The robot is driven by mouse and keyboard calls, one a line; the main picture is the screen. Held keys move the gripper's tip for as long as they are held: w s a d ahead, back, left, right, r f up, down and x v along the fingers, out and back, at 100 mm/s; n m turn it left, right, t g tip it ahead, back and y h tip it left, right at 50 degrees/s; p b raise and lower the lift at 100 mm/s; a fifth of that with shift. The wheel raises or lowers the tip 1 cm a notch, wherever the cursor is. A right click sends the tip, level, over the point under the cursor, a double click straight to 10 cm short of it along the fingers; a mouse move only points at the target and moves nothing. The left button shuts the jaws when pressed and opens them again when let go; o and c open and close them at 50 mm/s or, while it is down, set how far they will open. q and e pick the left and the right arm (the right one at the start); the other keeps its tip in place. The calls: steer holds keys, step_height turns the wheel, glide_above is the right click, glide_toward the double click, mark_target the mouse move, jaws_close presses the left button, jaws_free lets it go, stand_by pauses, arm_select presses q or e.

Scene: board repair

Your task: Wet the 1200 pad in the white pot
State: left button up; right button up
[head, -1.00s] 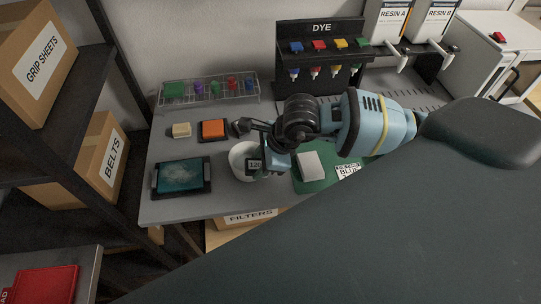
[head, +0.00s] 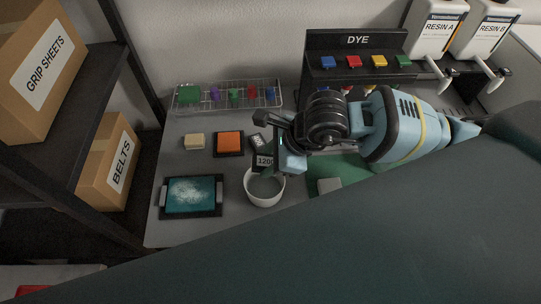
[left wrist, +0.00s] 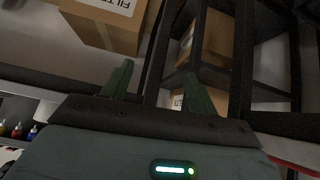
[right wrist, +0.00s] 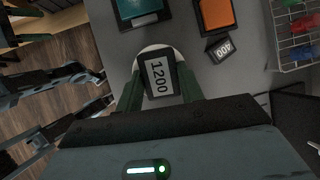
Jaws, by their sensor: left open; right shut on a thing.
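The 1200 pad (head: 264,161) is a dark block with a white label. My right gripper (right wrist: 160,84) is shut on it, and the label faces the right wrist camera. The white pot (head: 264,194) stands upright on the bench. In the head view the pad shows at the pot's far rim, above the opening; whether it touches the pot I cannot tell. In the right wrist view the pot's pale rim (right wrist: 150,49) shows behind the pad. My left gripper (left wrist: 157,88) is open and empty, away from the bench top, seen only in its wrist view.
A 400 pad (head: 258,144) lies behind the pot. An orange block (head: 229,141), a beige block (head: 194,141) and a teal screen-like panel (head: 191,195) lie to the left. A wire rack (head: 225,96) and the dye stand (head: 357,42) are at the back. A green mat (head: 345,166) lies right.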

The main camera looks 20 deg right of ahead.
steer(key=shift+f+b, duration=1.1)
steer(key=shift+f, duration=1.1)
arm_select(q)
steer(key=s+f+g+b, duration=0.1)
steer(key=s+f+b, duration=0.1)
steer(key=f, duration=0.3)
steer(key=shift+s+d+f, duration=0.2)
steer(key=shift+s+f, duration=0.15)
steer(key=shift+s, duration=0.15)
arm_select(e)
steer(key=shift+f, duration=2.3)
arm_select(q)
steer(key=shift+s, duration=0.25)
arm_select(e)
steer(key=shift+r, duration=0.5)
steer(key=shift+r+p, duration=1.35)
steer(key=shift+r, duration=0.9)
steer(key=shift+r+p, duration=0.45)
steer(key=shift+r, duration=0.4)
arm_select(q)
steer(key=w+r+t, duration=0.1)
steer(key=w+r, duration=0.3)
steer(key=r, duration=0.1)
steer(key=shift+r, duration=0.35)
arm_select(e)
steer(key=shift+f, duration=0.1)
